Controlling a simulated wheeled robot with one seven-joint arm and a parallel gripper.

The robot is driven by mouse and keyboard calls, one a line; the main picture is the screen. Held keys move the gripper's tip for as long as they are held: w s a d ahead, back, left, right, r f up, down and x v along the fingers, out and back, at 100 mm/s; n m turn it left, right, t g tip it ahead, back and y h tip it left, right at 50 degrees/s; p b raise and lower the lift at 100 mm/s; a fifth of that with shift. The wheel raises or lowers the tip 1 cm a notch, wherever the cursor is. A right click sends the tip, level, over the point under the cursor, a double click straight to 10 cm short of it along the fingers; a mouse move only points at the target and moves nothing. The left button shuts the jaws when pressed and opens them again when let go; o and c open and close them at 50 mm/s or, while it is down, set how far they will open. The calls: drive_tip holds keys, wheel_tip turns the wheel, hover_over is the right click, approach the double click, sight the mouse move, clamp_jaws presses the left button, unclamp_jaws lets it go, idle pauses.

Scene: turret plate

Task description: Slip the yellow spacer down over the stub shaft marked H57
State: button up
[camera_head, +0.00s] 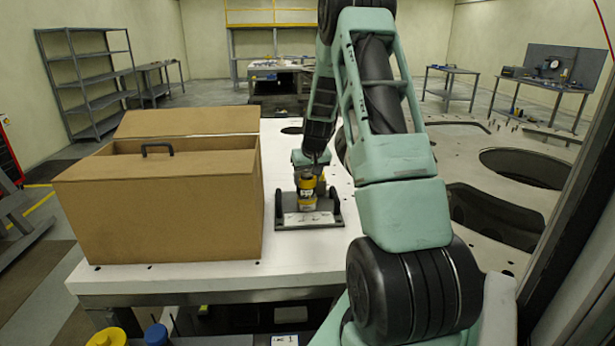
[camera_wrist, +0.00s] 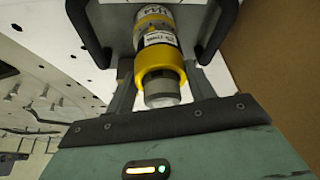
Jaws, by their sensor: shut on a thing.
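A yellow spacer (camera_wrist: 160,62) is between the fingers of my gripper (camera_wrist: 160,75) in the wrist view. My gripper is shut on it. A grey rounded shaft end (camera_wrist: 161,97) shows through the spacer's near opening, so the spacer appears to be around the top of the stub shaft. In the head view my gripper (camera_head: 310,172) is above the fixture plate (camera_head: 290,220), with the yellow spacer (camera_head: 305,184) partly hidden. How far down the spacer sits cannot be told.
The fixture has black upright handles (camera_head: 279,208) on both sides, close to my fingers. A large cardboard box (camera_head: 160,215) stands left of it on the white table (camera_head: 190,277). The turret plate with large openings (camera_head: 525,168) lies to the right.

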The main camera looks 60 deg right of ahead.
drive_tip(key=o, duration=1.1)
drive_tip(key=b+v, duration=0.3)
drive_tip(key=v, duration=1.4)
drive_tip(key=shift+r+b, duration=0.2)
drive_tip(key=shift+b, duration=0.2)
drive_tip(key=shift+s, duration=0.15)
